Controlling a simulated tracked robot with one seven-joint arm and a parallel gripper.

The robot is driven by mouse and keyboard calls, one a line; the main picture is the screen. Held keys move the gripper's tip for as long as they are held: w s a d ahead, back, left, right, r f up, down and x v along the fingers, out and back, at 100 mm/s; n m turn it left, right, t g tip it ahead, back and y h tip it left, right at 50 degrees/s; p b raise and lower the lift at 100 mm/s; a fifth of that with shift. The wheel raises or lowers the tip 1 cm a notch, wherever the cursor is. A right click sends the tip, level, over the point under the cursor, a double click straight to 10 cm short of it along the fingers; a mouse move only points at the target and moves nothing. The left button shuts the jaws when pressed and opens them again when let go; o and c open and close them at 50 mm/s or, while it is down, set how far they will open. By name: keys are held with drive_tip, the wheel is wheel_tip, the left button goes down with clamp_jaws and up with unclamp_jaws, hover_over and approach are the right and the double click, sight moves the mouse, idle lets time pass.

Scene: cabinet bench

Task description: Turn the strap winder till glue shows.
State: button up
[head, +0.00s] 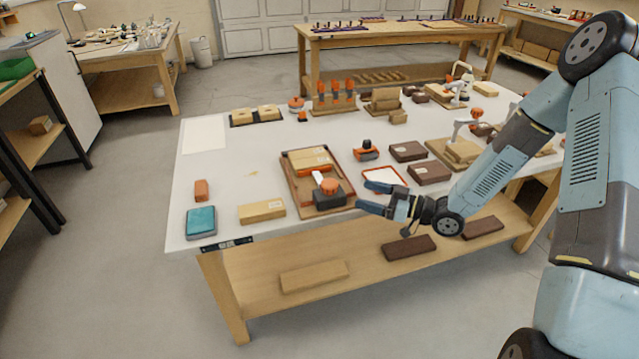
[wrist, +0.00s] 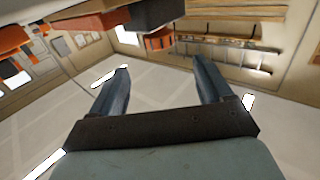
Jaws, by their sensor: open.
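What looks like the strap winder is a dark block (head: 328,199) with an orange knob (head: 329,186) on top, at the front of a wooden tray (head: 296,187) on the bench. A small white piece stands beside the knob. Behind it in the tray lies a wood block with orange edging (head: 307,160). I cannot make out any glue. My gripper (head: 363,194) is open and empty, just right of the dark block, with its fingers pointing left. In the wrist view my open fingers (wrist: 160,68) have nothing between them; a dark block (wrist: 156,13) shows above them.
A white pad with an orange rim (head: 384,179) lies just behind my gripper. A black-and-orange tool (head: 366,151) and brown boxes (head: 408,151) stand farther back. A teal box (head: 201,222) and a wood block (head: 262,211) are left. The bench's left back is fairly clear.

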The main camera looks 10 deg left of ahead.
sight(323, 182)
drive_tip(key=a, duration=0.4)
drive_tip(key=w+a, duration=0.1)
drive_tip(key=a, duration=0.4)
drive_tip(key=w+a, duration=0.1)
drive_tip(key=a, duration=0.3)
drive_tip(key=shift+a, duration=0.25)
drive_tip(key=shift+c, duration=0.2)
drive_tip(key=c, duration=0.9)
